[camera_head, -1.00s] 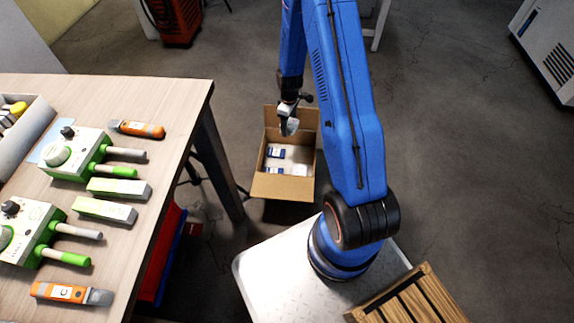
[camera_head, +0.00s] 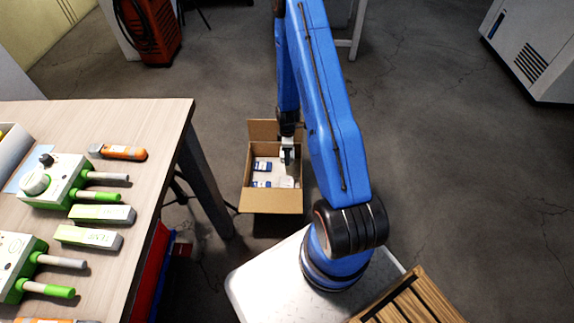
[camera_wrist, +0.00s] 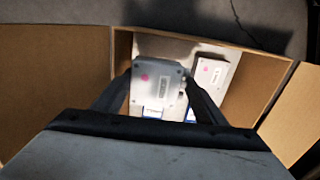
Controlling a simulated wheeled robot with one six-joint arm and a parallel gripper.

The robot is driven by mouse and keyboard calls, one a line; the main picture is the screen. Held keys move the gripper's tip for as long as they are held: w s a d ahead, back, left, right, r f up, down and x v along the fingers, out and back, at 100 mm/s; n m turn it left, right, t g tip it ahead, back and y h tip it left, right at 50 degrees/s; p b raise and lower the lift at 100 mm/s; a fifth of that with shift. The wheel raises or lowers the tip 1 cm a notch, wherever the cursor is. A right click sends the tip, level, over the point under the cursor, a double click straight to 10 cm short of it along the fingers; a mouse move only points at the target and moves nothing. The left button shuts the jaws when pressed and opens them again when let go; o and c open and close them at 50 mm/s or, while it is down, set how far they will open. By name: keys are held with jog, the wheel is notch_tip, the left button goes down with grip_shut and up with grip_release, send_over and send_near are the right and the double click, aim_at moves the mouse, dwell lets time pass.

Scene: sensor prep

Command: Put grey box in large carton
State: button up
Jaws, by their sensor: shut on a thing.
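The large carton (camera_head: 270,202) stands open on the floor right of the table, flaps spread; its cardboard flaps also show in the wrist view (camera_wrist: 55,85). My gripper (camera_head: 287,145) is over the carton's right part, pointing down. In the wrist view its dark fingers (camera_wrist: 160,92) are shut on the sides of a grey box (camera_wrist: 155,72) with a pink dot. The held box is within the carton's outline; whether it touches anything below is unclear. A similar pale box with a pink dot (camera_wrist: 212,72) lies in the carton, right of it.
Blue-and-white packs (camera_head: 261,166) lie on the carton's bottom. The table (camera_head: 150,115) at left bears green-and-white devices, orange tools and small boxes. A wooden crate (camera_head: 405,300) sits near my arm's base.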

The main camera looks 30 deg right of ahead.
aim_at(287, 168)
jog(key=shift+f, duration=4.45)
jog(key=o, duration=0.8)
jog(key=shift+f, duration=0.1)
jog(key=shift+o, duration=0.2)
